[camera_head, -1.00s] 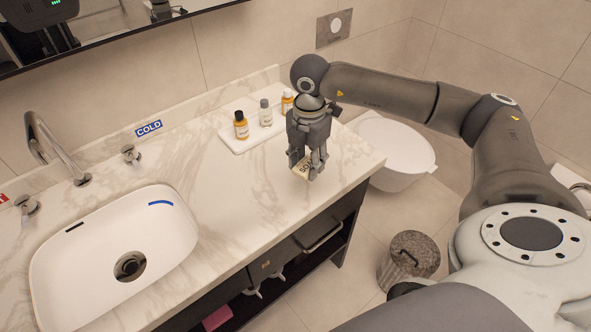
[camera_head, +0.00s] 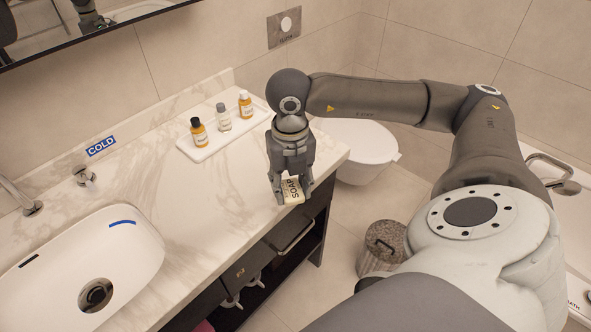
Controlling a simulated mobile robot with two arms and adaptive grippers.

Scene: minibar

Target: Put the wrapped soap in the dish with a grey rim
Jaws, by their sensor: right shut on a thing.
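The wrapped soap (camera_head: 292,191) is a small cream block with the dark word SOAP on it. My right gripper (camera_head: 291,186) is shut on it, pointing down, at the front edge of the marble counter near its right end. The soap looks tilted, and its upper part is hidden between the fingers. I cannot tell how high it is above the counter. I do not see a dish with a grey rim in this view. My left gripper is not in view.
A white tray (camera_head: 195,155) with three small bottles stands at the back of the counter (camera_head: 190,215). A white sink (camera_head: 135,255) is at the left. A toilet (camera_head: 360,150) and a lidded bin (camera_head: 385,240) are at the right. The counter between sink and gripper is clear.

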